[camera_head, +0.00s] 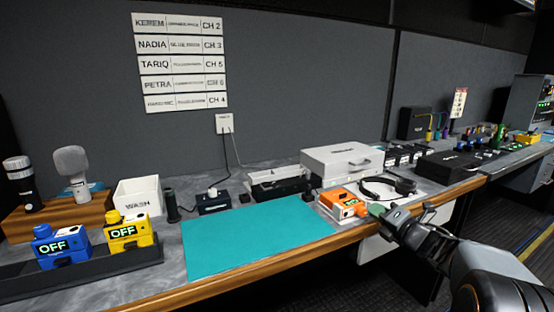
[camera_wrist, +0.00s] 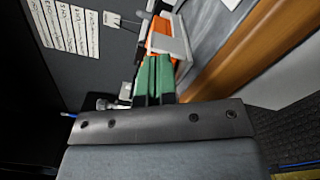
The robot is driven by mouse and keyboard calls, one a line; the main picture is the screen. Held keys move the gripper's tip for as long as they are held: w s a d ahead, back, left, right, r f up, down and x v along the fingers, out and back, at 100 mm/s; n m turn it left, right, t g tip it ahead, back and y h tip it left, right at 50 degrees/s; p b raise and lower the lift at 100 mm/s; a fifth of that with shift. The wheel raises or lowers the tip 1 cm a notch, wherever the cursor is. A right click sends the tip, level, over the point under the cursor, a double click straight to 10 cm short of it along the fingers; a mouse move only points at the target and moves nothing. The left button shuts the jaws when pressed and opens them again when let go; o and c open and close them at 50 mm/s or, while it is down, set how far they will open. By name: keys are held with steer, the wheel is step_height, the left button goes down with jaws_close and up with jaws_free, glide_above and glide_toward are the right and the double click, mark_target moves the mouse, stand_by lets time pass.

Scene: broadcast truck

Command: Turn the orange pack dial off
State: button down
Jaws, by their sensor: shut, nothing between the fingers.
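The orange pack (camera_head: 343,203) sits on the bench at the right end of the teal mat, on or beside a pale tray. It also shows in the wrist view (camera_wrist: 160,40), just beyond my fingertips. Its dial is too small to make out. My gripper (camera_head: 377,210) is shut and empty, with its green fingers close to the right side of the orange pack. The wrist view shows the green fingers (camera_wrist: 154,78) together, pointing towards the pack. I cannot tell whether they touch it.
Headphones (camera_head: 388,187) lie right behind my gripper. A white case (camera_head: 342,162) stands behind the pack. The teal mat (camera_head: 255,238) is clear. Yellow (camera_head: 128,232) and blue (camera_head: 62,246) packs reading OFF stand at the left. The wooden bench edge (camera_head: 300,258) runs below.

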steer(key=shift+w+a+r+b, duration=0.1)
steer(key=shift+a+r+b, duration=0.4)
steer(key=shift+b, duration=0.3)
stand_by(0.4)
steer(key=shift+d+r, duration=0.25)
steer(key=shift+d, duration=0.05)
steer(key=shift+f+b+v, duration=0.2)
steer(key=shift+b+v, duration=0.05)
steer(key=shift+v, duration=1.1)
steer(key=shift+f+b+v, duration=0.25)
steer(key=shift+v, duration=1.15)
steer(key=shift+w+d+r, duration=0.1)
steer(key=shift+d, duration=0.1)
step_height(320, 180, up, 12)
steer(key=s+a+m+g+h+p, duration=0.2)
steer(key=m+h+p, duration=0.8)
steer(key=m+p, duration=0.6)
steer(key=s+a+m+g+y+p, duration=0.1)
steer(key=s+a+m+g+p, duration=0.4)
steer(key=s, duration=0.4)
steer(key=s+a+m+g+y+p, duration=0.1)
steer(key=s+a+m+g+p, duration=0.4)
steer(key=s, duration=0.4)
steer(key=a+m+p, duration=0.1)
steer(key=a+m, duration=0.1)
steer(key=shift+s+a+m+g+y+p, duration=0.2)
steer(key=shift+s+m+g+y+p, duration=0.1)
steer(key=shift+m+g+p, duration=0.1)
